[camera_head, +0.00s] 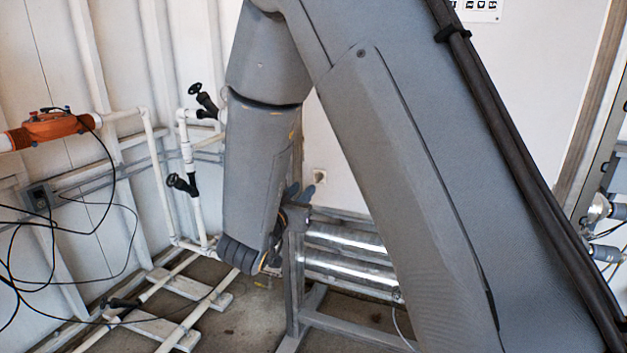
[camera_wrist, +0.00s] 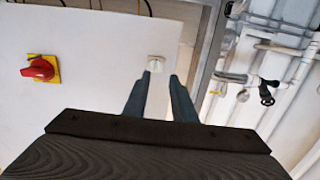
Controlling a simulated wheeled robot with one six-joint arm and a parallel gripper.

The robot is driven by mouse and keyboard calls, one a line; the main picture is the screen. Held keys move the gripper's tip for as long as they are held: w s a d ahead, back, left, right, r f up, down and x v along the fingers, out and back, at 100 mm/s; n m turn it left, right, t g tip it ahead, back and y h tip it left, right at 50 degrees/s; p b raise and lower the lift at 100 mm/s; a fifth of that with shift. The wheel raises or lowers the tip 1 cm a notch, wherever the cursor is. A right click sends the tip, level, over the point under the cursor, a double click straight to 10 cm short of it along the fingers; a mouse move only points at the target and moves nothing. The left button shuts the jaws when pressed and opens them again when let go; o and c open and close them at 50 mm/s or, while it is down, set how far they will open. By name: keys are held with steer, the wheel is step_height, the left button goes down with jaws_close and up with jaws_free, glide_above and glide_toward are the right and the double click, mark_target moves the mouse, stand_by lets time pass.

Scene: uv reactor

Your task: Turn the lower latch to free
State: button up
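A small pale fitting, which looks like the lower latch, sits near the edge of a white panel. In the wrist view the latch (camera_wrist: 155,62) lies just beyond my fingertips, close to the panel's right edge. In the head view the latch (camera_head: 320,176) shows to the right of my gripper (camera_head: 300,191). My gripper in the wrist view (camera_wrist: 159,77) has two blue-grey fingers with a gap between them and nothing held. The fingers point toward the panel. I cannot tell whether the tips touch the latch. My arm hides much of the panel in the head view.
A red rotary switch (camera_wrist: 40,69) on a yellow plate is on the panel's left. Shiny metal tubes (camera_head: 345,268) on a grey frame lie below my gripper. White pipes with black valve handles (camera_head: 181,184) and an orange device (camera_head: 50,127) stand at the left wall.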

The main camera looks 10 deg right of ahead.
mark_target(317, 175)
steer(key=shift+h, duration=0.6)
steer(key=x, duration=0.5)
steer(key=p+x, duration=0.1)
steer(key=x, duration=0.1)
steer(key=shift+d+r, duration=0.35)
steer(key=shift+d, duration=0.05)
steer(key=shift+c, duration=0.4)
jaws_close()
